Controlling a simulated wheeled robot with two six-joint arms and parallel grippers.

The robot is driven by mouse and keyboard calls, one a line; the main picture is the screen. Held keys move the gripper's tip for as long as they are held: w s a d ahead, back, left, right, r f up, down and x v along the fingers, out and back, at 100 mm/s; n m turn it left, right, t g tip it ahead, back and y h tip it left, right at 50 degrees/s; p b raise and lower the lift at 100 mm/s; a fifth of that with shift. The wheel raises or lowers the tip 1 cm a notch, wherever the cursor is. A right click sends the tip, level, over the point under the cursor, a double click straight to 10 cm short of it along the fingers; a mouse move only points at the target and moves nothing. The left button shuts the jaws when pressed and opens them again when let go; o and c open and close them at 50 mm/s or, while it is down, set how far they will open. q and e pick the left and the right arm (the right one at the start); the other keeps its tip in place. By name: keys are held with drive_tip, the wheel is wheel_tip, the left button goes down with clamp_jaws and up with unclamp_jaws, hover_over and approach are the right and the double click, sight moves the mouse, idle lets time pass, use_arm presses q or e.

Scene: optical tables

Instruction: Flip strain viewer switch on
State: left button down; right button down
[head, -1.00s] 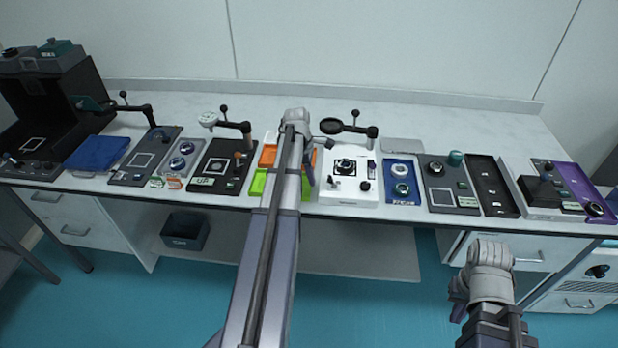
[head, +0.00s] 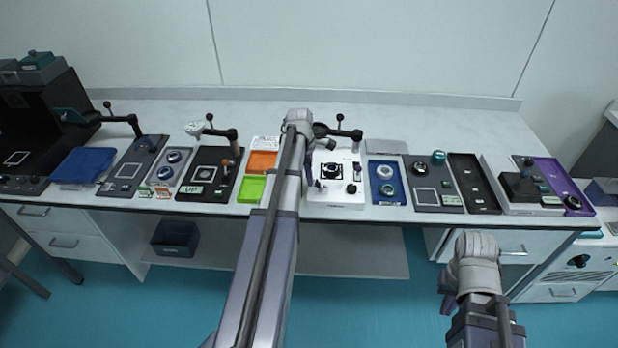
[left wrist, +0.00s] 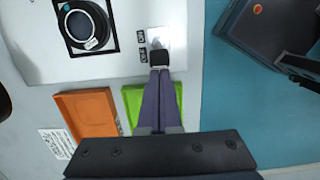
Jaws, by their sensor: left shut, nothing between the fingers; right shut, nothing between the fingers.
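The white device (head: 336,196), which I take to be the strain viewer, lies on the table just right of my left arm. It has a black-framed ring, a dark knob and a small black switch or lever near its front left. In the left wrist view that black switch (left wrist: 159,58) stands at my fingertips beside two small dark labels. My left gripper (head: 316,183) is shut and empty at the device's front left; whether it touches the switch I cannot tell. The switch's position is unclear. My right gripper (head: 447,304) is shut and empty, in front of the table over the floor.
An orange tray (head: 262,161) and a green tray (head: 251,189) lie left of the device. A black arm with a joint (head: 340,133) stands behind it. A blue panel (head: 386,194) with two rings lies close on its right. The table's back strip is clear.

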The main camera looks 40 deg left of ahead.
sight(318, 181)
use_arm(q)
drive_tip(key=shift+w+d+r+g+y+p, duration=0.2)
drive_tip(key=shift+d+g+y+p, duration=0.1)
drive_tip(key=shift+g+y, duration=0.15)
drive_tip(key=shift+y, duration=0.25)
drive_tip(key=shift+w+d+r+g+y, duration=0.25)
drive_tip(key=shift+d+g+y, duration=0.1)
drive_tip(key=shift+y, duration=0.15)
drive_tip(key=shift+w+d+r+g+y, duration=0.1)
drive_tip(key=shift+w+d+g+y, duration=0.15)
drive_tip(key=shift+y, duration=0.25)
drive_tip(key=shift+w+d+r, duration=0.1)
drive_tip(key=shift+w+d, duration=0.25)
drive_tip(key=shift+d, duration=0.4)
drive_tip(key=shift+r+p, duration=0.15)
drive_tip(key=shift+p, duration=0.2)
drive_tip(key=shift+r+p, duration=0.7)
